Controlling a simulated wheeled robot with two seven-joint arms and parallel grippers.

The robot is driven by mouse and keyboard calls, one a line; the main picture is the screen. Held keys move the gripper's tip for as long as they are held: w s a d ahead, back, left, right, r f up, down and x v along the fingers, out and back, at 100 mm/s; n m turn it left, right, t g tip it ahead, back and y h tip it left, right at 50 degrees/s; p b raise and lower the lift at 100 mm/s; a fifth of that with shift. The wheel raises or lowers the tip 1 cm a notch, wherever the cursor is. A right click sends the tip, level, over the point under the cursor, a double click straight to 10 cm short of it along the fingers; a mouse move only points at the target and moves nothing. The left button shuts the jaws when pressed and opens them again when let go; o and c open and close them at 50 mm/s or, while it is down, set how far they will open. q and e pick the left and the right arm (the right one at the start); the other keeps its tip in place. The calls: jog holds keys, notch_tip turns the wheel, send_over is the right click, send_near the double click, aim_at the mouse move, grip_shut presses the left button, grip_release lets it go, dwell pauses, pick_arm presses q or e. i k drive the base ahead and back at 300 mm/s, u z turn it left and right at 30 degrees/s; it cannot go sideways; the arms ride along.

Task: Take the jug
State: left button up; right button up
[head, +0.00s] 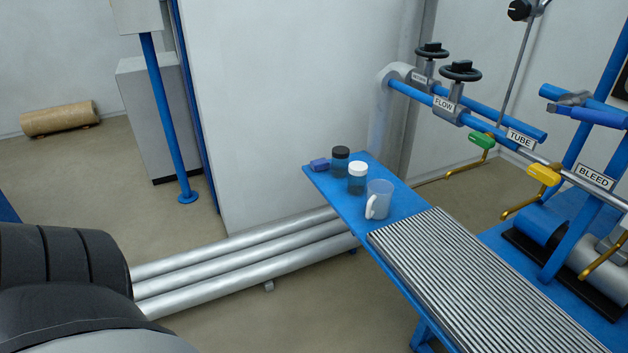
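The jug (379,200) is a translucent pale cup-like vessel with a white handle on its left side. It stands upright on the blue bench (408,203), near the ribbed grey surface. Neither of my grippers is in view. Nothing touches or covers the jug.
Behind the jug on the bench stand a white-capped jar (357,179), a black-capped jar (341,162) and a small blue object (319,164). A ribbed grey surface (480,285) covers the bench's near part. Labelled pipes (480,122) with valves rise at right. Silver pipes (240,262) run along the floor.

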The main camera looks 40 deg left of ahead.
aim_at(379, 192)
jog(key=u, duration=1)
jog(key=k, duration=0.55)
jog(key=u, duration=0.7)
jog(key=i, duration=2.1)
jog(key=z, duration=0.7)
